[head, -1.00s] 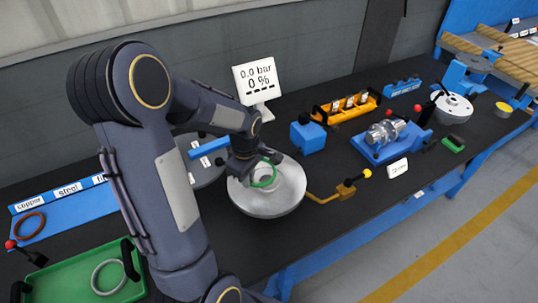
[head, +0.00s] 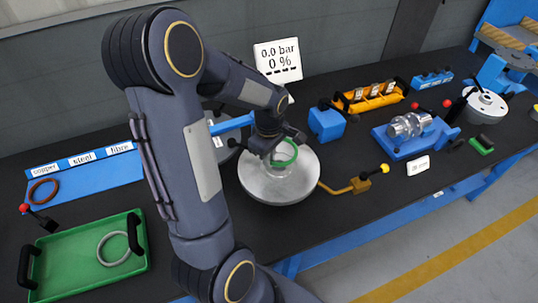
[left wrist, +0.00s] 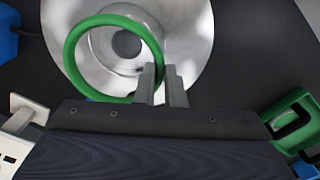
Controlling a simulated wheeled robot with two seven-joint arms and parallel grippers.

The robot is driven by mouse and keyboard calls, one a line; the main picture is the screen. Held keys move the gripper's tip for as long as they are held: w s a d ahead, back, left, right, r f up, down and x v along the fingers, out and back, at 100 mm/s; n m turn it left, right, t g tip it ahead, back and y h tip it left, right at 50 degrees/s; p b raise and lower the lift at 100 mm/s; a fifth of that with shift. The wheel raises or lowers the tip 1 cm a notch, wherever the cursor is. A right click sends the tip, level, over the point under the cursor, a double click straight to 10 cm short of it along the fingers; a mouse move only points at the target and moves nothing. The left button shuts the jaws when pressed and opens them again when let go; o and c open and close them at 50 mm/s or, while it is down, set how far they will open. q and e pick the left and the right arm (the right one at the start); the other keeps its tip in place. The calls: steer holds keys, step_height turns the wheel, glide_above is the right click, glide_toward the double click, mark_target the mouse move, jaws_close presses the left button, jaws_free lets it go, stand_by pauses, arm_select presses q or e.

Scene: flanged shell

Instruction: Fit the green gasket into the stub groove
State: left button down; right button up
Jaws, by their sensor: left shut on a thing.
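The green gasket (head: 285,153) is a thin ring held by my left gripper (head: 276,147). In the left wrist view, the gasket (left wrist: 71,50) has its lower right edge between the two shut fingers (left wrist: 163,84). The silver round flanged shell (head: 279,186) stands on the bench below; it also shows in the left wrist view (left wrist: 192,45). Its raised stub with a dark round bore (left wrist: 126,44) shows through the ring. The gasket looks tilted in the head view. Whether it touches the stub I cannot tell, and the groove is not clear. My right gripper is not in view.
A green tray (head: 130,270) with a grey ring (head: 113,248) lies at the left, near a blue label board (head: 110,170) with a brown ring (head: 42,191). A brass valve with a yellow knob (head: 361,183) sits right of the shell. A pressure display (head: 278,62) stands behind.

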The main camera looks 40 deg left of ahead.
arm_select(q)
steer(key=b, duration=0.3)
glide_above(269, 177)
steer(key=shift+f, duration=2.2)
steer(key=shift+f+b, duration=1.2)
steer(key=shift+b, duration=0.1)
steer(key=c, duration=1.4)
jaws_free()
steer(key=shift+c, duration=0.2)
steer(key=shift+r, duration=0.1)
step_height(269, 177, up, 8)
steer(key=shift+f, duration=0.1)
steer(key=shift+s+f, duration=0.1)
